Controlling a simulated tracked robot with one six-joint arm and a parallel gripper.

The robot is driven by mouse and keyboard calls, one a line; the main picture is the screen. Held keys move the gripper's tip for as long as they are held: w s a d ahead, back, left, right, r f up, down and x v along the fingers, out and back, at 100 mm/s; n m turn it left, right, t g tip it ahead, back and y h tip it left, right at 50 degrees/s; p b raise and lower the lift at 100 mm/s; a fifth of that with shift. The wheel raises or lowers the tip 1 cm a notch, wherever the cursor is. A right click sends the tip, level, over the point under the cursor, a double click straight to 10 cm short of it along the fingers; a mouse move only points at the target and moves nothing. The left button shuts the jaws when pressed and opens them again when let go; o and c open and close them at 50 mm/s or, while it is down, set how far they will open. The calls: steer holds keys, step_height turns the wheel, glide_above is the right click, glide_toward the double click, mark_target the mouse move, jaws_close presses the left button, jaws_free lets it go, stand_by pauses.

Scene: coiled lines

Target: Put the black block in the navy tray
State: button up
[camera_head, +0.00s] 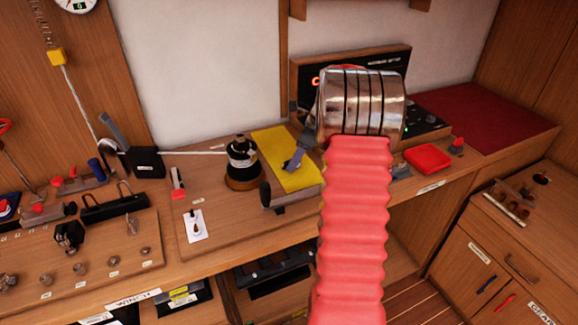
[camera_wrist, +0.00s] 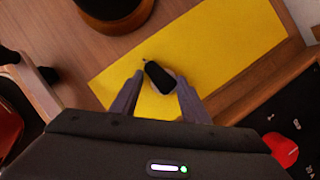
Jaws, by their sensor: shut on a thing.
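In the head view my gripper (camera_head: 292,163) is above the yellow mat (camera_head: 270,145); the block is too small to make out there. How high the block is above the mat I cannot tell. A dark blue piece (camera_head: 9,207) shows at the far left edge of the head view, cut off by the frame; I cannot tell whether it is the navy tray.
A black winch drum (camera_head: 242,165) stands left of the mat. A red tray (camera_head: 428,158) lies to the right, near a black panel. A taut white line (camera_head: 195,153) runs left from the drum. Several fittings crowd the left bench.

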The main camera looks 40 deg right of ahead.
steer(key=shift+r, duration=0.1)
jaws_close()
step_height(320, 180, up, 10)
stand_by(0.3)
stand_by(0.4)
